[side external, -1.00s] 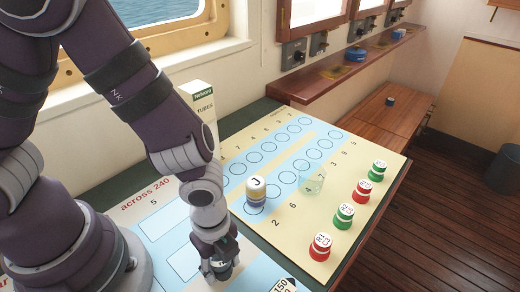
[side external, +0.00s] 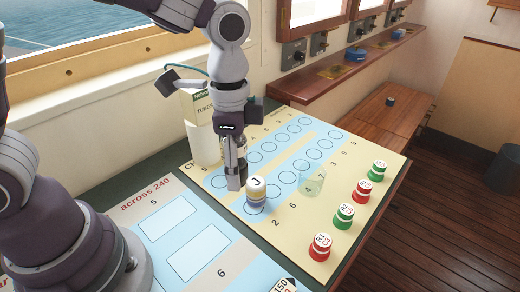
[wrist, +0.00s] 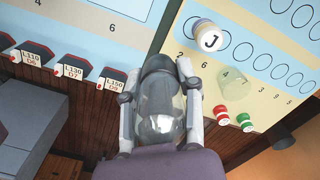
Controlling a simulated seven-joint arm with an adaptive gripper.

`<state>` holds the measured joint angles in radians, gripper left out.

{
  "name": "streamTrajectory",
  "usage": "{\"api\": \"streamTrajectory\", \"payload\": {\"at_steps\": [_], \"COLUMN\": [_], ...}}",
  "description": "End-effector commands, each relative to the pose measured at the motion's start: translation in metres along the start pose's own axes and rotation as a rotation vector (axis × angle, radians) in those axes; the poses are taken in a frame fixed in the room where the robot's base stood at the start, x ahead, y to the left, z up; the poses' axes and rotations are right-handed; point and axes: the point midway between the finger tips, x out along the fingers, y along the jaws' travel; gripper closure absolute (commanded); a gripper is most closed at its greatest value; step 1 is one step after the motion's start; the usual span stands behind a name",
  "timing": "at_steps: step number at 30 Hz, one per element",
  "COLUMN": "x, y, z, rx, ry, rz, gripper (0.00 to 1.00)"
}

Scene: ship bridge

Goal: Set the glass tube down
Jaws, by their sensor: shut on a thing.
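A clear, rounded glass tube (wrist: 158,105) shows between the two fingers of my gripper (wrist: 158,112) in the wrist view. My gripper (side external: 238,178) is shut on it. In the side view the fingers point down over the printed mat with circles (side external: 380,165), just left of the jar marked J (side external: 256,194); they hide most of the tube there. I cannot tell whether the tube touches the mat. The jar J (wrist: 209,40) also shows at the upper right in the wrist view.
A clear greenish vessel (side external: 312,183) stands right of the jar. Red and green capped pieces (side external: 344,216) line the mat's right edge. The blue rectangles (side external: 168,220) at the left are bare.

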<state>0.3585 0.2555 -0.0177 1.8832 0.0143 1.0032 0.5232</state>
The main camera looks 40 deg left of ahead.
Motion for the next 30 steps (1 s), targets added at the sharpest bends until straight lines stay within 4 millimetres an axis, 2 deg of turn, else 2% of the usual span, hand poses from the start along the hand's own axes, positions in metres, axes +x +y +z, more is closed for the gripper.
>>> {"api": "streamTrajectory", "payload": {"at_steps": [1,3,6,9,12,17,28,30], "x": [-0.006,-0.015,-0.026,-0.034,-0.037,-0.040,-0.088,-0.088], "y": [-0.021,-0.047,-0.078,-0.096,-0.104,-0.105,-0.104,-0.110], "z": [0.002,0.007,0.019,0.029,0.034,0.035,0.034,0.044], "rx": [-0.158,-0.383,-0.654,-0.827,-0.905,-0.916,-0.913,-0.999], "ry": [0.003,0.003,0.002,0.000,-0.002,0.000,0.002,0.000], "rz": [-0.002,-0.004,-0.007,-0.010,-0.012,-0.013,-0.013,-0.012], "gripper": [0.99,0.99,0.99,0.99,0.99,0.99,0.99,0.99]}}
